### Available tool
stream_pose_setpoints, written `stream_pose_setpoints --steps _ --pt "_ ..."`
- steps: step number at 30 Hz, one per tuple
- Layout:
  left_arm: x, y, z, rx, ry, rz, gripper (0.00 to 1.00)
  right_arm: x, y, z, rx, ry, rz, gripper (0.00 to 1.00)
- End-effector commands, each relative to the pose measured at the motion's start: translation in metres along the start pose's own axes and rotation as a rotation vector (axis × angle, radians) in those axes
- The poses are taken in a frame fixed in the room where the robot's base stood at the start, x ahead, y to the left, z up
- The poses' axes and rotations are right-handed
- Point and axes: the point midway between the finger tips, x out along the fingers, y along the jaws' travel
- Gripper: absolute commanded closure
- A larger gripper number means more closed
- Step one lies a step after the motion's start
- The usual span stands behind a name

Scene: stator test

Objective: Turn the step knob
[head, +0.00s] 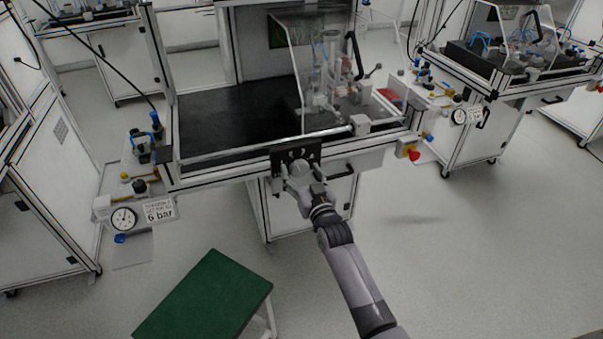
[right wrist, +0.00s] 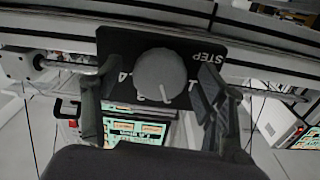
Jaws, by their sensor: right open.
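In the right wrist view the step knob (right wrist: 160,72) is a round dark grey dial on a black panel (right wrist: 118,42) lettered "STEP", with a few numbers beside it. A short pale mark shows on the knob's lower edge. The two fingers of my right gripper (right wrist: 152,98) are open, one to each side of the knob, with gaps showing between them and it. In the head view my right gripper (head: 302,176) is in front of the black panel (head: 312,149) on the bench's front edge, and it hides the knob. My left gripper is not in view.
The bench (head: 225,115) has a black top and a clear guard (head: 315,60) over a fixture. A gauge (head: 123,218) and a red button (head: 413,155) flank it. A green-topped stool (head: 207,300) stands at the lower left. Floor at the right is clear.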

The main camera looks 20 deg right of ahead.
Motion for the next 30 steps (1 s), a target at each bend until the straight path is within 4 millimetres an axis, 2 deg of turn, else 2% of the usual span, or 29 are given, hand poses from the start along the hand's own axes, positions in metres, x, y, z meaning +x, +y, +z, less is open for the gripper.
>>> stream_pose_setpoints --steps 7,27,30 --pt "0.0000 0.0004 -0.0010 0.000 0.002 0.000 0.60 0.0002 -0.0001 -0.0002 0.000 0.001 0.000 0.35" --pt "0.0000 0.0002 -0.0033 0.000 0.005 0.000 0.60 0.0000 -0.0001 -0.0002 0.000 0.001 0.000 0.80" --pt "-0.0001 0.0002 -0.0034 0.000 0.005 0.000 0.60 0.0000 -0.0001 -0.0003 0.000 0.001 0.000 0.82"
